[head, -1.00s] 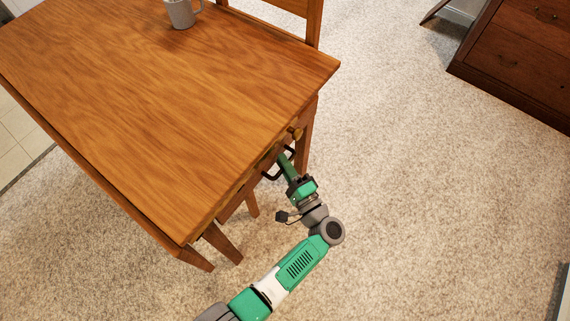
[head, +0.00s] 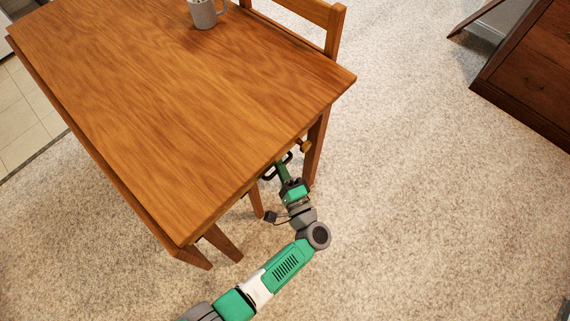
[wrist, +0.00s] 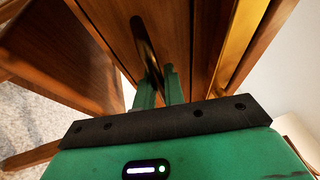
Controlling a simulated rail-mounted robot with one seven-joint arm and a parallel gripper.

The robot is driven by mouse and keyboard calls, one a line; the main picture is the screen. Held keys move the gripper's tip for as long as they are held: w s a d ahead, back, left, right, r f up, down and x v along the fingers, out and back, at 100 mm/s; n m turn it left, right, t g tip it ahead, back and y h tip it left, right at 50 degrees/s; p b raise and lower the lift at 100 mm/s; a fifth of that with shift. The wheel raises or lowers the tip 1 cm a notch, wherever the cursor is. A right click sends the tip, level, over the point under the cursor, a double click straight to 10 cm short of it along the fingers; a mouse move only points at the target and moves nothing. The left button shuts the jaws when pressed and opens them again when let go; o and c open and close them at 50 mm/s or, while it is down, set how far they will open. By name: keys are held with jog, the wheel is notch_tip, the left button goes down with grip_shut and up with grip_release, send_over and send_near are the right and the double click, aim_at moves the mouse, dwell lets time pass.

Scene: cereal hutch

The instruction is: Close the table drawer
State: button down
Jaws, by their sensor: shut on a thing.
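The wooden table (head: 170,110) stands at the left and centre of the head view. Its drawer front is mostly hidden under the tabletop's right edge there. In the wrist view the wooden drawer front (wrist: 172,25) fills the upper middle, with a dark curved handle (wrist: 146,45) on it. My gripper (head: 281,168) is at the handle below the table's edge. In the wrist view my gripper (wrist: 160,84) has its two green fingers close together on the handle. How far out the drawer stands is hard to tell.
A grey mug (head: 206,12) stands at the table's far side. A wooden chair (head: 318,14) is behind the table. A dark wood dresser (head: 530,80) is at the upper right. Carpet on the right is clear.

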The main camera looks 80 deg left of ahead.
jog(key=c, duration=1.8)
grip_release()
jog(key=shift+s+a, duration=0.1)
jog(key=shift+o, duration=0.2)
jog(key=p+v, duration=0.1)
jog(key=v, duration=0.7)
jog(key=shift+a, duration=0.1)
